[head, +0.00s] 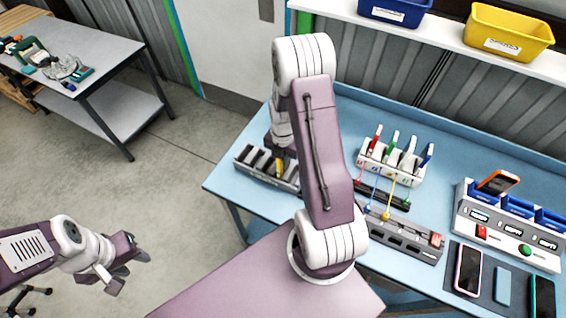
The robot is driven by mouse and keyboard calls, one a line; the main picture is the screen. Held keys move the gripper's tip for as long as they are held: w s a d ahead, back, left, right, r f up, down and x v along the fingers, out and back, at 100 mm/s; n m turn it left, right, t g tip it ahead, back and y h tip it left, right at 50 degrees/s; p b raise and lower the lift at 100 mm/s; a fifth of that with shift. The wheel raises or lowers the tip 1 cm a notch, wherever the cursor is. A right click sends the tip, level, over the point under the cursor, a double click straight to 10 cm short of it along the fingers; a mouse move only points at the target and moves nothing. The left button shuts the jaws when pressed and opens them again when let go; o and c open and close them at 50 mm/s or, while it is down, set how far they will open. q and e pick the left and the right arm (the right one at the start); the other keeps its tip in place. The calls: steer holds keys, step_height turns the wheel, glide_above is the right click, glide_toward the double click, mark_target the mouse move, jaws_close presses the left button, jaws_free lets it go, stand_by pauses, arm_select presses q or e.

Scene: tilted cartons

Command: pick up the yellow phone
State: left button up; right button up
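A small yellow item (280,167) stands at the dark slotted rack (252,165) on the left of the blue table. It is too small and too covered to tell whether it is the yellow phone. My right gripper (282,153) is lowered at this item, mostly hidden by its own arm; I cannot tell whether its fingers hold it. An orange phone (498,182) leans in the grey and blue dock (508,225) at the right. My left gripper (127,270) is open and empty above the floor at the lower left, far from the table.
A white rack (392,163) with coloured upright pieces and a grey cable unit (403,237) stand mid-table. A pink-edged phone (467,270) and other flat phones lie at the lower right. Blue (394,12) and yellow (508,32) bins sit on the shelf behind.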

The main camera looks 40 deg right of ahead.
jaws_close()
step_height(320, 180, up, 10)
steer(key=shift+r+b, duration=0.1)
steer(key=shift+b, duration=0.5)
steer(key=shift+r+p, duration=0.6)
steer(key=shift+p, duration=0.15)
step_height(320, 180, up, 5)
steer(key=p, duration=0.5)
steer(key=shift+r, duration=0.1)
